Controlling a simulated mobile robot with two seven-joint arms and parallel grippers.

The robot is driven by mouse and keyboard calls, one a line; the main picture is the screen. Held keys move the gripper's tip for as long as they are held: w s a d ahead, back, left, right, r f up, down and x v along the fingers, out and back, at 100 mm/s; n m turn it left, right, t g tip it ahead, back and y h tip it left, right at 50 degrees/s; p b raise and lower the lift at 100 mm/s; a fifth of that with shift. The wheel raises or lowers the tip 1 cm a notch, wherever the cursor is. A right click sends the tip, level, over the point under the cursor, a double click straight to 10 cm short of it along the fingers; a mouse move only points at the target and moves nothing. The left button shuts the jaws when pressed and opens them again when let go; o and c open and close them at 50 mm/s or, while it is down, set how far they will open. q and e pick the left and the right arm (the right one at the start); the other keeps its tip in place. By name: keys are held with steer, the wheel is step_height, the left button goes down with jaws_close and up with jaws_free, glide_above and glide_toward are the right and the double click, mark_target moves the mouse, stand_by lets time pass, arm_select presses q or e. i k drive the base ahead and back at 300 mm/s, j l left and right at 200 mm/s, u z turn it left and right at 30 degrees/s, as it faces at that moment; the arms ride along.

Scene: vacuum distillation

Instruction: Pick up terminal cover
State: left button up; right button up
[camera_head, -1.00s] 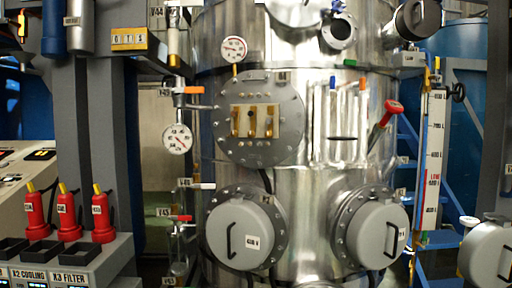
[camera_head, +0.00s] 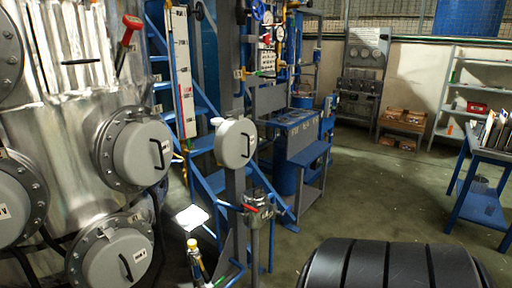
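Several round grey covers with black handles are in view; I cannot tell for certain which is the terminal cover. One cover (camera_head: 140,154) sits on a bolted flange of the steel vessel (camera_head: 75,125). Another cover (camera_head: 115,262) sits on a lower flange. A third cover (camera_head: 12,210) is cut off by the left edge. A separate pale grey cover (camera_head: 235,143) with a handle stands in front of a grey post right of the vessel. Neither of my grippers shows.
A blue stair frame (camera_head: 205,145) stands right of the vessel. A blue workbench (camera_head: 300,135) is behind it, and a blue table (camera_head: 485,200) is at the right. A black ribbed rounded object (camera_head: 395,265) fills the bottom right. Open floor (camera_head: 370,195) lies between.

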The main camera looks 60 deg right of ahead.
mark_target(235, 141)
steer(key=z, duration=1.9)
steer(key=i+l+u, duration=0.2)
steer(key=i+l, duration=0.3)
steer(key=i+l+u, duration=0.25)
steer(key=i+l, duration=0.2)
steer(key=l, duration=0.1)
